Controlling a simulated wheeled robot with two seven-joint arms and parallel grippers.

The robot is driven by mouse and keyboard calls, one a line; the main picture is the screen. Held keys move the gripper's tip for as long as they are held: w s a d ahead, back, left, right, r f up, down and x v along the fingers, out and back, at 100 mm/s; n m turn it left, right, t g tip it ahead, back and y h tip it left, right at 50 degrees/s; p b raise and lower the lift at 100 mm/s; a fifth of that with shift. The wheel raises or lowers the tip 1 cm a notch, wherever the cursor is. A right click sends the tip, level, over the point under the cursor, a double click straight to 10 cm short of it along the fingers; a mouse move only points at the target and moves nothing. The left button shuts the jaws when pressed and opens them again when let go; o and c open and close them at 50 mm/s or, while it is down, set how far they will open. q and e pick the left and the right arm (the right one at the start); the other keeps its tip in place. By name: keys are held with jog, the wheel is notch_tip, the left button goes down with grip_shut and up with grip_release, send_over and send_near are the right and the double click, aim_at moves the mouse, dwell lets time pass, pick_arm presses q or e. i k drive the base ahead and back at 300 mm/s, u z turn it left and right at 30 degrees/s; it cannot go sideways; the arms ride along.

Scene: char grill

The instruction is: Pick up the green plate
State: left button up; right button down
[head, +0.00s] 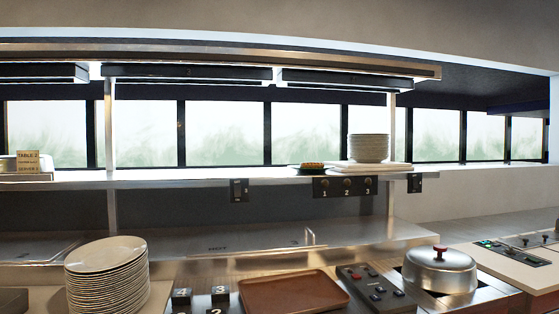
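Neither of my grippers shows in the head view.
Below are a tall plate stack (106,254), a brown tray (293,291), a button panel (376,288) and a lidded pot (440,271). Heat lamps (187,77) hang above.

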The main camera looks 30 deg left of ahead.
aim_at(311, 169)
jog(key=k, duration=0.25)
jog(key=u, duration=1.75)
jog(key=i, duration=1.35)
jog(key=z, duration=2.35)
jog(key=i, duration=0.5)
jog(key=z, duration=0.05)
